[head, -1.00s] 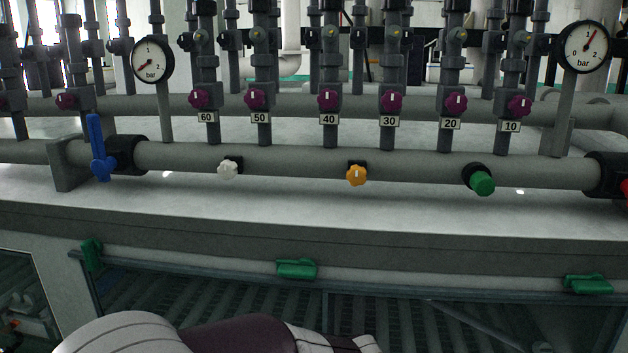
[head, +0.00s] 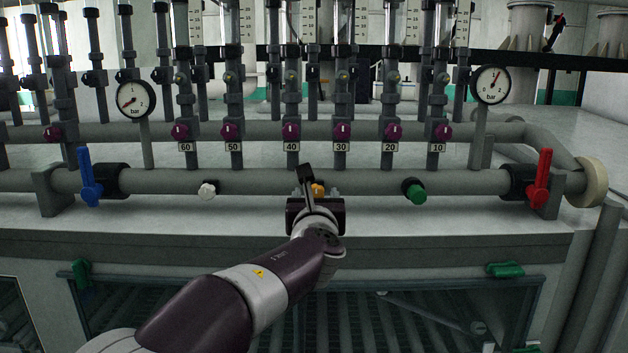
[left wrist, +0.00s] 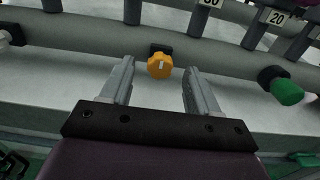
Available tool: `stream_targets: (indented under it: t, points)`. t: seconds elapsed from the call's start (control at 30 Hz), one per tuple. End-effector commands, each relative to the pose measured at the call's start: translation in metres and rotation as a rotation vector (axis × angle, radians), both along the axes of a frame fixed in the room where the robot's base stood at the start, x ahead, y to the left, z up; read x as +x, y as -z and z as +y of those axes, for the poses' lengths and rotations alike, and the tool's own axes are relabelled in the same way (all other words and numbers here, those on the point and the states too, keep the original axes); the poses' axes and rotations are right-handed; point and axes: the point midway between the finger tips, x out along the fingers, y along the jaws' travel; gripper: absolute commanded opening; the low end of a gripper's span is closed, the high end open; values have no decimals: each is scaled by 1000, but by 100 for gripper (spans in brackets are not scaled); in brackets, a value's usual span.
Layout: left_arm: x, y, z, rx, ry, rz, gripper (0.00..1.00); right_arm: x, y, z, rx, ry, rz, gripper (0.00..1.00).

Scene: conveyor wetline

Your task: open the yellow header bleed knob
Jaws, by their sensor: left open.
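The yellow header bleed knob (left wrist: 160,65) is an orange-yellow lobed knob with a pale mark on its face, on a black stem at the front of the grey lower pipe. In the head view the knob (head: 318,188) is partly hidden by my left gripper. My left gripper (left wrist: 157,75) is open, with its two fingers apart and nothing between them. In the left wrist view the knob lies beyond the fingertips, roughly centred in the gap, with no contact visible. In the head view the left gripper (head: 317,195) is in front of the pipe. My right gripper is not in view.
On the same pipe are a white knob (head: 207,190) to the left and a green knob (head: 414,191) to the right. A blue lever (head: 89,178) and a red lever (head: 540,178) stand at its ends. Purple knobs (head: 291,131) line the pipe above. The ledge (head: 150,218) below is bare.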

Motion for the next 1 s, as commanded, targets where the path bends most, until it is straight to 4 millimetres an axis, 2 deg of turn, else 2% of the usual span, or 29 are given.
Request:
stream_targets:
  t: [0.03, 0.2, 0.5, 0.67, 0.7, 1.0]
  points:
    - [9, -4, 0, 1, -1, 2, 61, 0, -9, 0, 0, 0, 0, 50]
    - [25, 0, 0, 0, 0, 2, 61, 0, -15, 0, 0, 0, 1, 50]
    - [27, 1, 0, -1, 0, 1, 61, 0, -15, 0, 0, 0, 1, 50]
    - [27, 1, 0, -1, 0, 1, 9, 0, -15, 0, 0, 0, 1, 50]
    - [27, 1, 0, -1, 0, 1, 5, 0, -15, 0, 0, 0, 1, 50]
    - [27, 3, 0, -34, -1, 2, 5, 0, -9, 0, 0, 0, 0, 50]
